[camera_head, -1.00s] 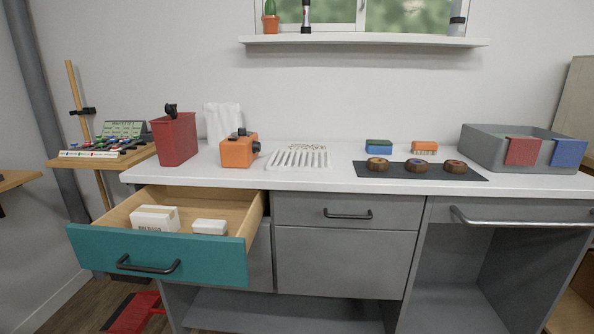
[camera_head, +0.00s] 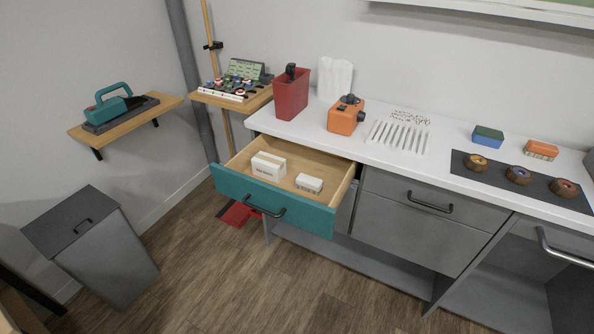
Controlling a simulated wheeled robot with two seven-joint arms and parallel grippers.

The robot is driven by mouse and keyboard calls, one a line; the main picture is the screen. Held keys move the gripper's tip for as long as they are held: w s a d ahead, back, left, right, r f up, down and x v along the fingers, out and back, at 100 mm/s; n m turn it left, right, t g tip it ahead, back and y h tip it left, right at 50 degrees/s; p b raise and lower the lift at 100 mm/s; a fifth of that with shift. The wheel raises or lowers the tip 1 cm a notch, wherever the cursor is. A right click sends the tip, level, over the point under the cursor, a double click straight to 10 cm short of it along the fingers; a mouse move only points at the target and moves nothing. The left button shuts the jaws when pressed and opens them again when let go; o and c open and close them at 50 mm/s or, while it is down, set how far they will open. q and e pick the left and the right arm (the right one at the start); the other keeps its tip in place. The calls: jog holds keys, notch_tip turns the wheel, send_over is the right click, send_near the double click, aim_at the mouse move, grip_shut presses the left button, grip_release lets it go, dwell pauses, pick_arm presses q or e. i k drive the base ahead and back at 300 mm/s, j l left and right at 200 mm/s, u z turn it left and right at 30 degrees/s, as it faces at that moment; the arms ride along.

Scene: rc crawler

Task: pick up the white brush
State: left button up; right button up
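A small white block with a rough, bristle-like lower side, which looks like the white brush (camera_head: 309,183), lies in the open teal-fronted drawer (camera_head: 272,202), on the right of its wooden floor. A larger white box (camera_head: 268,166) with dark print lies to its left in the same drawer, apart from it. Neither of my grippers is in view.
The white counter (camera_head: 452,170) holds a red bin (camera_head: 291,95), an orange device (camera_head: 346,116), a white rack (camera_head: 400,136), a blue-green sponge (camera_head: 487,137) and an orange brush (camera_head: 541,149). A grey lidded bin (camera_head: 100,255) stands left.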

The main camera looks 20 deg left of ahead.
aim_at(306, 183)
jog(key=z, duration=1.25)
jog(key=u, duration=1.4)
jog(key=i+u, duration=0.2)
jog(key=i, duration=0.2)
jog(key=i+l+u, duration=0.15)
jog(key=i, duration=0.3)
